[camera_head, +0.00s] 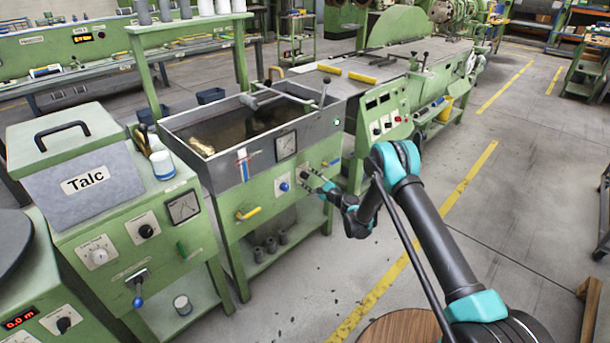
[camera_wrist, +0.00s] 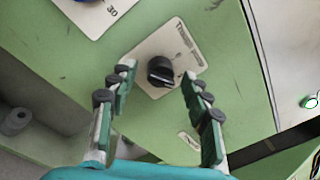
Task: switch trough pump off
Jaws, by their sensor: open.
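A black rotary knob (camera_wrist: 160,71) sits on a white plate (camera_wrist: 178,52) on a green panel, in the wrist view. The plate's print appears sideways and is too small to read surely. My gripper (camera_wrist: 157,80) is open, with one finger on each side of the knob and a gap to both. In the head view my gripper (camera_head: 322,186) is at the right part of the trough's green front panel and hides much of the knob there. The trough (camera_head: 217,169) is a grey metal tank with dark liquid inside. The knob's setting cannot be told.
A yellow-handled valve (camera_head: 247,214) is lower left. The talc box (camera_head: 85,180) stands further left.

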